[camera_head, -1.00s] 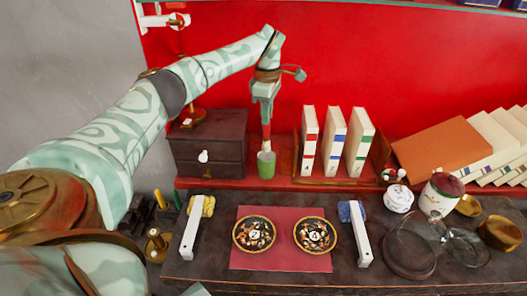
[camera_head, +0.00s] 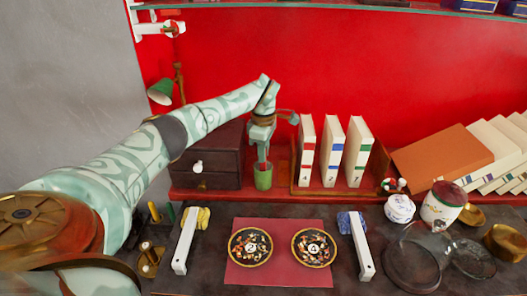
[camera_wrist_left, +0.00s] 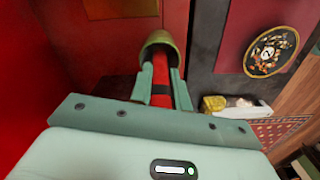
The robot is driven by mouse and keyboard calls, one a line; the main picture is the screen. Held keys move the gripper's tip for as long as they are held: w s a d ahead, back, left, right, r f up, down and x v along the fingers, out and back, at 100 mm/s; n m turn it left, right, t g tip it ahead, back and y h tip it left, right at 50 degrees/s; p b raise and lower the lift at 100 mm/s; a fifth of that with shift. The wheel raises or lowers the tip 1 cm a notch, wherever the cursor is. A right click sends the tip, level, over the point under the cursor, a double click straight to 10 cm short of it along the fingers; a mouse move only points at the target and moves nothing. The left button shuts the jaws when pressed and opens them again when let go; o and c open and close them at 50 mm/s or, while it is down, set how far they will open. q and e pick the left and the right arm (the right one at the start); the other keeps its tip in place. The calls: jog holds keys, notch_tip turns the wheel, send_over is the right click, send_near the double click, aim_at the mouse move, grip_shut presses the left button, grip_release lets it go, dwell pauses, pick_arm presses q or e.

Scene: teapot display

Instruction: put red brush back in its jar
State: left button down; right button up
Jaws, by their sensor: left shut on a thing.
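My left gripper (camera_head: 261,152) is directly above the green jar (camera_head: 263,180) on the red shelf. It is shut on the red brush (camera_wrist_left: 162,92), which shows between the two fingers in the left wrist view, with a dark band across it. The brush points into the mouth of the jar (camera_wrist_left: 163,42), and its far end is hidden inside. In the head view the fingertips are close above the jar's rim, and little of the brush shows. My right gripper is not in view.
A dark drawer box (camera_head: 207,160) stands left of the jar. Upright white books (camera_head: 332,152) stand close to its right. Two black patterned plates (camera_head: 250,248) lie on a red mat (camera_head: 277,277) in front. A green lamp (camera_head: 161,92) is behind my arm.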

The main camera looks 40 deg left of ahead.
pick_arm(q)
jog(key=c, duration=1.3)
grip_release()
notch_tip(320, 180, up, 12)
jog(key=p, duration=0.3)
jog(key=shift+r, duration=0.15)
